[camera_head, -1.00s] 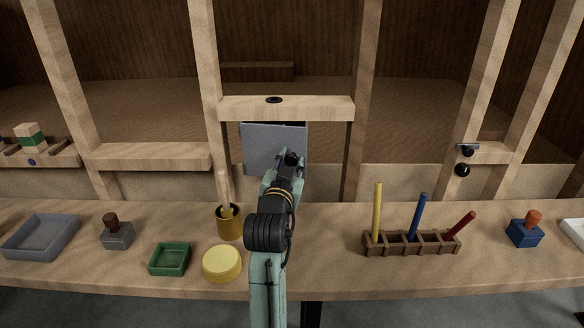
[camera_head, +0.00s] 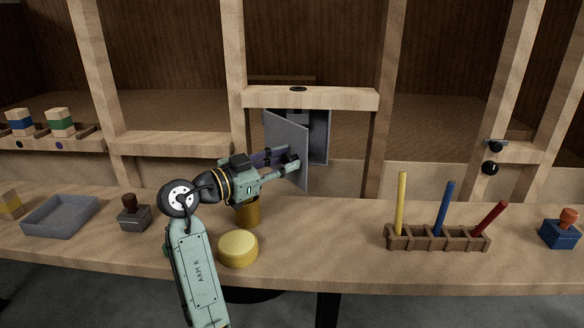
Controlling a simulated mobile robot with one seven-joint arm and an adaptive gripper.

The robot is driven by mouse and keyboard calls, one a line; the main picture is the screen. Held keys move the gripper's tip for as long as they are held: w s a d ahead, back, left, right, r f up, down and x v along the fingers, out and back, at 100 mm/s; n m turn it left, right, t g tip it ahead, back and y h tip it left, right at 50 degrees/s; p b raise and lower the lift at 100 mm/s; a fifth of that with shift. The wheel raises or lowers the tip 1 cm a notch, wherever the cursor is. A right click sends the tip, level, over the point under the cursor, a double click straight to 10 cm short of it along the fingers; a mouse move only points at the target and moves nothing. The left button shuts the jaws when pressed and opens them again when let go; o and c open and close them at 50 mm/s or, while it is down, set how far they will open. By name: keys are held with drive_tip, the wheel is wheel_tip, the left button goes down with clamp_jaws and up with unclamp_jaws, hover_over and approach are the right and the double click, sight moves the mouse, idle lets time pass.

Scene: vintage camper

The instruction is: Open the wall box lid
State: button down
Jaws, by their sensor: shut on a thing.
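The grey wall box (camera_head: 322,140) sits under a wooden crossbar between two posts at the back of the bench. Its grey lid (camera_head: 288,140) is swung partly open, hinged at the left, and part of the dark interior shows on the right. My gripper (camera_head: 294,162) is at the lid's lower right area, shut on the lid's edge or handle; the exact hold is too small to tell. My arm reaches in from the lower left.
A brown rack (camera_head: 436,238) with yellow, blue and red sticks stands to the right. A grey tray (camera_head: 60,216) and a stamp (camera_head: 134,212) are at left.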

drive_tip(key=shift+s+a+m+g+h, duration=0.2)
drive_tip(key=shift+a+m+g+h, duration=0.2)
drive_tip(key=shift+g, duration=0.1)
drive_tip(key=c, duration=1.2)
unclamp_jaws()
drive_tip(key=shift+c, duration=0.2)
drive_tip(key=shift+a, duration=0.1)
drive_tip(key=v, duration=1.2)
drive_tip(key=shift+c, duration=0.3)
